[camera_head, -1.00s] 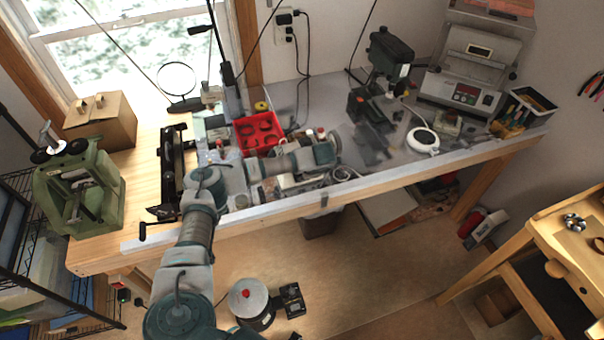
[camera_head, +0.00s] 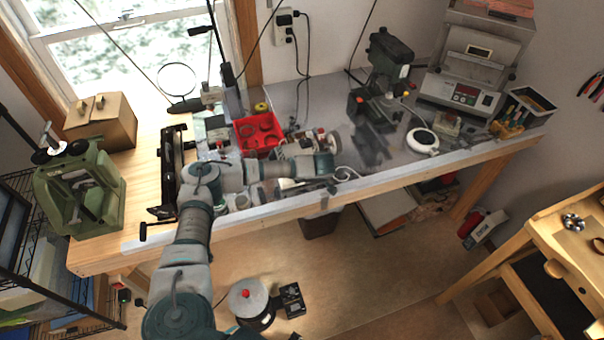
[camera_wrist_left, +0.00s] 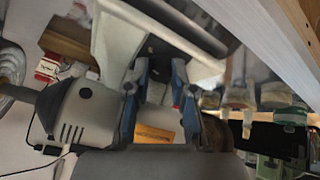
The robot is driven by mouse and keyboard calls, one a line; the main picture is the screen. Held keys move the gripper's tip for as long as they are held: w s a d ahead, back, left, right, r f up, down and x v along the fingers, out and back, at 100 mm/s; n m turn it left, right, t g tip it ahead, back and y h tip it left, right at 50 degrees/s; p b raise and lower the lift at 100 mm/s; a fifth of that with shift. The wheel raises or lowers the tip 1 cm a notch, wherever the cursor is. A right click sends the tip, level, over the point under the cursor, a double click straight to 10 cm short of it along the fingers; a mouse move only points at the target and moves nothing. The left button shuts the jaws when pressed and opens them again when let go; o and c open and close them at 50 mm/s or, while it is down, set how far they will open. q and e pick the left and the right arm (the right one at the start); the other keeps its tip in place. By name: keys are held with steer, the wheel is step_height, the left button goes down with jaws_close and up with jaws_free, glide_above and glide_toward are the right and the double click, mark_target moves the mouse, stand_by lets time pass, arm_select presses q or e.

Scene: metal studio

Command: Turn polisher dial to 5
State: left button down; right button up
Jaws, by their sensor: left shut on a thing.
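The polisher, a grey motor body with vent slots, shows at the left of the left wrist view (camera_wrist_left: 78,118). In the head view, part of it (camera_head: 328,141) shows on the bench behind my left forearm. My left gripper (camera_wrist_left: 156,70) has its blue-grey fingers shut on a small dark piece between the tips. It appears to be the polisher dial, but its marks and setting cannot be read. In the head view my left wrist covers the dial and fingertips. My right gripper is in neither view.
A red bin (camera_head: 257,134) stands behind my forearm. A drill press (camera_head: 388,75) and a round white device (camera_head: 422,141) stand to the right. A green machine (camera_head: 80,195) is at the left end. The wooden front edge runs below my arm.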

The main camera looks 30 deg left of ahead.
arm_select(q)
steer(key=shift+m, duration=1.6)
steer(key=shift+f, duration=0.15)
steer(key=c, duration=1)
jaws_free()
steer(key=shift+w, duration=0.1)
steer(key=v, duration=1.1)
steer(key=shift+s+d+r, duration=0.2)
steer(key=shift+s+r, duration=0.05)
steer(key=shift+s, duration=0.05)
